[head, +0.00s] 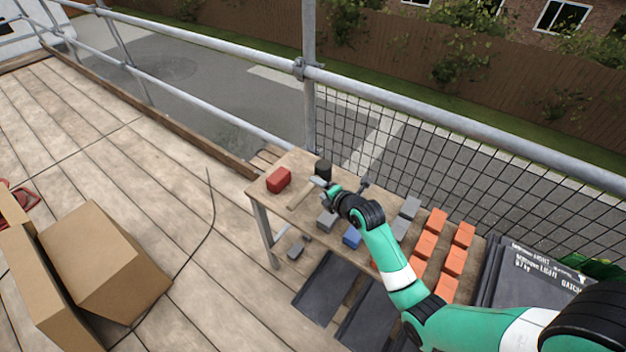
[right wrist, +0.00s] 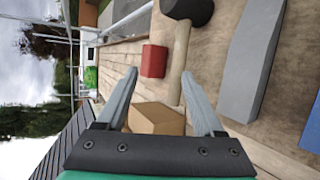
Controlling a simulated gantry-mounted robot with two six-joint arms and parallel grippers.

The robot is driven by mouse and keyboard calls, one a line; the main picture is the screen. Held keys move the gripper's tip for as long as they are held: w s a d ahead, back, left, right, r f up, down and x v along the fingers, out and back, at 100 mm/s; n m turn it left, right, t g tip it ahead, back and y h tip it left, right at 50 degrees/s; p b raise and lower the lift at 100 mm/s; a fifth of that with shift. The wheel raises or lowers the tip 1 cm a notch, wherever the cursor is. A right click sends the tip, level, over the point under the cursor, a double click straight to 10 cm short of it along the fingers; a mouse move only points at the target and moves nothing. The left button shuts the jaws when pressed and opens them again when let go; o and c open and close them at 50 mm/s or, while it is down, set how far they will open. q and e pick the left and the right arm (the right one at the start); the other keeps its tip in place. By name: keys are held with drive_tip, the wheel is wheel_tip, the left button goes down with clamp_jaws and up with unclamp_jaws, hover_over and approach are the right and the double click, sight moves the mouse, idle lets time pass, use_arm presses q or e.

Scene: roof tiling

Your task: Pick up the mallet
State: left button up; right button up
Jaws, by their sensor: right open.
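The mallet lies on the wooden bench, with a black cylindrical head (head: 323,167) and a pale wooden handle (head: 300,196) pointing to the lower left. My right gripper (head: 319,184) is open and empty at the mallet, close to where handle and head meet. In the right wrist view the handle (right wrist: 176,55) shows beyond the fingertips, close to the right finger, which partly covers it. The black head (right wrist: 189,9) is cut by the top edge there. I cannot tell whether a finger touches the handle. My left gripper is not in view.
A red block (head: 278,180) lies left of the mallet. Grey blocks (head: 327,219) and a blue block (head: 352,237) lie near my right arm. Several orange tiles (head: 425,244) are farther right. A scaffold rail and mesh (head: 440,160) run behind the bench. Cardboard boxes (head: 100,255) stand on the deck.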

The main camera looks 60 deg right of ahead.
sight(314, 186)
drive_tip(key=shift+m, duration=0.3)
drive_tip(key=s+f, duration=0.1)
drive_tip(key=f+b, duration=0.1)
drive_tip(key=s+d+f, duration=0.1)
drive_tip(key=f, duration=0.1)
drive_tip(key=shift+s+b, duration=0.3)
drive_tip(key=shift+w+d+r+g, duration=0.15)
drive_tip(key=shift+w+d+g, duration=0.1)
drive_tip(key=shift+d+g, duration=0.05)
drive_tip(key=b+x, duration=0.3)
drive_tip(key=x, duration=0.2)
drive_tip(key=shift+w+d+f, duration=0.15)
drive_tip(key=shift+d+f, duration=0.05)
drive_tip(key=shift+w+d+b, duration=0.2)
drive_tip(key=shift+w+b, duration=0.1)
drive_tip(key=shift+w, duration=0.05)
drive_tip(key=b+x, duration=0.3)
drive_tip(key=x, duration=0.1)
drive_tip(key=shift+w+d+f+b, duration=0.1)
drive_tip(key=shift+d+f+b, duration=0.1)
drive_tip(key=shift+b, duration=0.1)
drive_tip(key=shift+w+d, duration=0.2)
drive_tip(key=shift+w, duration=0.1)
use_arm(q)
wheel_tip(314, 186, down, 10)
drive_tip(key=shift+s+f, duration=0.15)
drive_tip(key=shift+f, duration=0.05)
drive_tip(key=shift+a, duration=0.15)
